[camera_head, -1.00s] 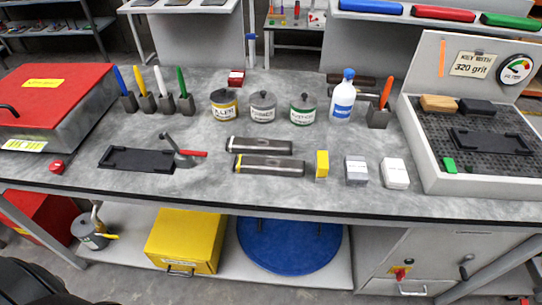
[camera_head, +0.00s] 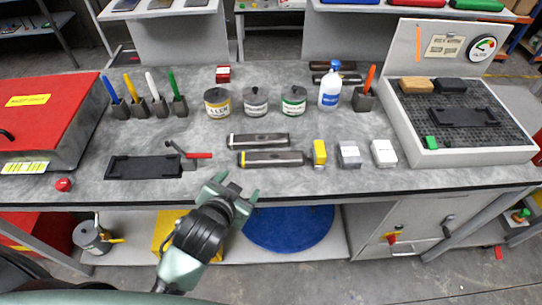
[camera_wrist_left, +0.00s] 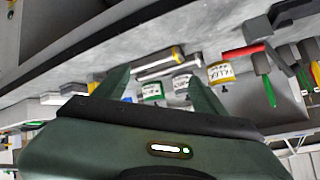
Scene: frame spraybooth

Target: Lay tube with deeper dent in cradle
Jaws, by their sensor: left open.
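Two dark grey tubes lie side by side mid-bench: a rear tube (camera_head: 258,139) and a front tube (camera_head: 272,159) with a yellow band at its left end. Each has a mark on top; I cannot tell which dent is deeper. A black cradle (camera_head: 143,168) lies empty at the left, beside a red-handled clamp (camera_head: 198,155). Another black holder (camera_head: 463,117) sits in the booth at the right. My left gripper (camera_head: 236,187) is open and empty at the bench's front edge, short of the tubes. In the left wrist view its fingers (camera_wrist_left: 160,75) spread with nothing between them. My right gripper is out of view.
Three labelled tins, including a yellow-banded one (camera_head: 217,103), and a blue-white bottle (camera_head: 330,89) stand behind the tubes. A red button (camera_head: 64,184) is near the left edge.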

